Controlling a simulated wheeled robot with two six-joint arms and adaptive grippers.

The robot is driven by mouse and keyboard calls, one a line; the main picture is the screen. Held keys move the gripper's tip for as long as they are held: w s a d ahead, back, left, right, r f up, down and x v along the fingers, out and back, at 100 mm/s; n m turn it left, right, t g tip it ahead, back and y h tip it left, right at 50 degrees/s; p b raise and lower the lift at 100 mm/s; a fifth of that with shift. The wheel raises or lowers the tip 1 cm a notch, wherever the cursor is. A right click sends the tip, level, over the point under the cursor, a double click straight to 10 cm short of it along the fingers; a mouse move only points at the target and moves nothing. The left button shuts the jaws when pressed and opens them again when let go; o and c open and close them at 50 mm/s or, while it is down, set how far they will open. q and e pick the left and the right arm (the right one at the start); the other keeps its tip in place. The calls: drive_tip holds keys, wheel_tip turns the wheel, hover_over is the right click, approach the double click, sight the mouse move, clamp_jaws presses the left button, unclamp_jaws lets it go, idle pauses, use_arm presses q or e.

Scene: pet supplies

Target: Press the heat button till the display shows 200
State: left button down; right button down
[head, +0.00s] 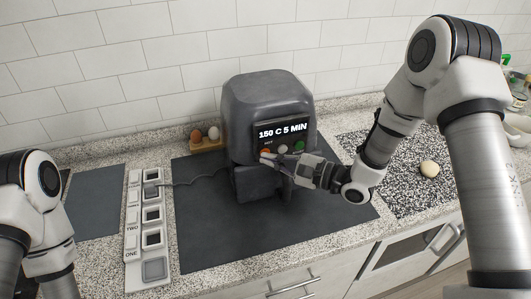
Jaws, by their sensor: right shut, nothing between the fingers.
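A dark grey air-fryer-like appliance (262,98) stands on the dark mat on the counter. Its display (282,131) reads "150 C 5 MIN". Below the display is a row of small buttons: an orange-red one (265,151) at the left under a small label, a pale one in the middle and a green one (299,146) at the right. My right gripper (268,158) is shut and empty, with its tips at or just below the orange-red button; I cannot tell whether they touch it. My left gripper is out of view; only my left arm shows.
A white power strip (133,218) with switches and sockets lies left of the dark mat (205,238), a cord running from it. Eggs sit in a wooden holder (207,144) behind. A round pale item (429,169) lies on the speckled board at right. The mat's front is clear.

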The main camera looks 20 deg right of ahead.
drive_tip(key=shift+w, duration=0.15)
idle(0.4)
drive_tip(key=shift+s+p, duration=0.3)
drive_tip(key=shift+s, duration=0.55)
drive_tip(key=s, duration=0.5)
drive_tip(key=shift+d+p, duration=0.15)
drive_tip(key=shift+p, duration=0.25)
